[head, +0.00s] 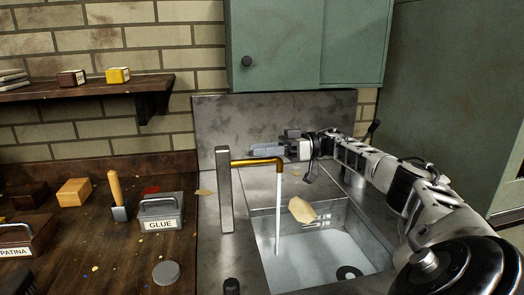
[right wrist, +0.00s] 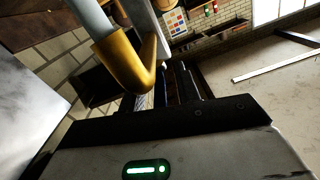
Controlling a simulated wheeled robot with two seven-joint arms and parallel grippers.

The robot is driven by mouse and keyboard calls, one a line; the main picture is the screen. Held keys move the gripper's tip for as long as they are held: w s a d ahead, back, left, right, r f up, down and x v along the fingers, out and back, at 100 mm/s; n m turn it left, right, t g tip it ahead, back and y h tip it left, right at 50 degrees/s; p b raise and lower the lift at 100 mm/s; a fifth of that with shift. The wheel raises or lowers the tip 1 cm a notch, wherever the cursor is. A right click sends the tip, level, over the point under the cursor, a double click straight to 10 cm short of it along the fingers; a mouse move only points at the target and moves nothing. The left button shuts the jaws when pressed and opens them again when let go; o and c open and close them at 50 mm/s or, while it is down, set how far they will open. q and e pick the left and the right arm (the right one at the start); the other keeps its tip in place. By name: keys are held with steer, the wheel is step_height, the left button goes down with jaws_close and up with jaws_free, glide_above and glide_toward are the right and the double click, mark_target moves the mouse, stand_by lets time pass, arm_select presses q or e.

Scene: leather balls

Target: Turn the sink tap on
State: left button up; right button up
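The sink tap has an upright grey post (head: 225,190) and a brass spout (head: 258,162). A thin pale stream of water (head: 278,215) runs from the spout's end into the steel sink (head: 355,225). My right gripper (head: 288,147) is behind the spout, near the back wall, pointing left. A blue-grey piece (head: 265,149) lies at its tip; I cannot tell what it is or whether the gripper touches it. In the right wrist view the brass spout (right wrist: 125,65) is large and close, partly covering the dark fingers (right wrist: 178,85). Their opening is unclear. My left gripper is out of view.
A pale irregular piece (head: 302,210) shows at the sink. A GLUE box (head: 160,212), a wood-handled tool (head: 116,195) and a round grey lid (head: 166,272) are on the bench at left. A green cabinet (head: 305,45) hangs above.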

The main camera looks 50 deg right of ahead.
steer(key=b+v, duration=0.2)
steer(key=v, duration=0.5)
steer(key=shift+s+d, duration=0.1)
stand_by(0.5)
